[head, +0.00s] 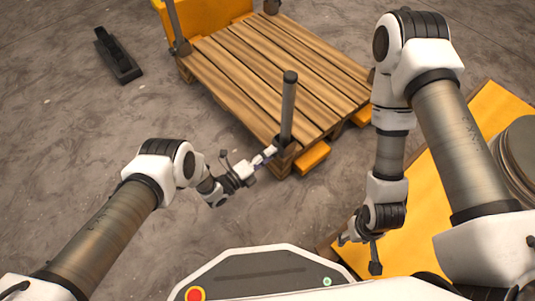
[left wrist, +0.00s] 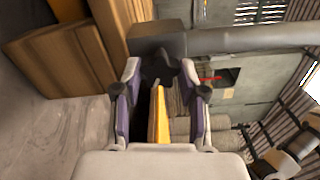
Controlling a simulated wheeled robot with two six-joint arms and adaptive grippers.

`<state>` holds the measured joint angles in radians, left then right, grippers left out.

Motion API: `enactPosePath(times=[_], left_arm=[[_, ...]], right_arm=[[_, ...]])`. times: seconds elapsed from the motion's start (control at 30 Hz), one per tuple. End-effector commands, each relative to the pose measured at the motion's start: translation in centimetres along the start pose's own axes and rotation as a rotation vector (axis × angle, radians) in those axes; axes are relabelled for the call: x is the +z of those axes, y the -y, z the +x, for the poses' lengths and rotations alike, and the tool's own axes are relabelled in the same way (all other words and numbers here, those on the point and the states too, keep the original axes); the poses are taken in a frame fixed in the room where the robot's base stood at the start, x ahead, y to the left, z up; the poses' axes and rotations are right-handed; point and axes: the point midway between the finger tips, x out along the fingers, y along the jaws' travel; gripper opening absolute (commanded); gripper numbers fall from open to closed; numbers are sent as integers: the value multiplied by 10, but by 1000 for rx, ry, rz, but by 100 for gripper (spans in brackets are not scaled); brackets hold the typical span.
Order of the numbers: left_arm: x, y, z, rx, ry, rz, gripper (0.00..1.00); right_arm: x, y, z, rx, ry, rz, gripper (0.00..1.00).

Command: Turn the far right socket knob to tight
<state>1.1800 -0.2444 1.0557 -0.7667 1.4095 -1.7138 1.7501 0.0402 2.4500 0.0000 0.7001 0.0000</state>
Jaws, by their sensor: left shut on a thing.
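A wooden pallet (head: 262,70) lies on the floor ahead. A grey post (head: 288,105) stands upright in a socket at its near corner; the post runs sideways in the left wrist view (left wrist: 250,40). The dark socket block (left wrist: 158,40) carries a dark knob (left wrist: 158,66). My left gripper (head: 268,154) is at this socket, its fingers on both sides of the knob and shut on it. The knob's marking cannot be read. My right gripper (head: 361,250) is open and empty over the yellow floor area, away from the pallet.
An orange cart (head: 212,12) stands at the pallet's far end. A dark object (head: 118,58) lies on the floor at upper left. A round grey stack (head: 515,160) stands on the yellow area (head: 425,215) at right.

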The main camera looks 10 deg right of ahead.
Motion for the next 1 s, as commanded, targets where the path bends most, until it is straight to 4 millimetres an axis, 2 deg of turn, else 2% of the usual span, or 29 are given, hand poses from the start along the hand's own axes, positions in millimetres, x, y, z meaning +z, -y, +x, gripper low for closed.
enactPosePath(times=[0.63,0.67,0.7,1.0], left_arm=[[0,0,1,0,-1,58,7],[0,0,1,-1,-1,57,52],[0,0,1,-1,-1,57,66],[0,0,0,0,0,56,67]], right_arm=[[0,0,-1,0,0,0,59],[0,0,-1,0,0,0,59],[0,0,-1,0,0,0,59],[0,0,-1,0,0,0,59]])
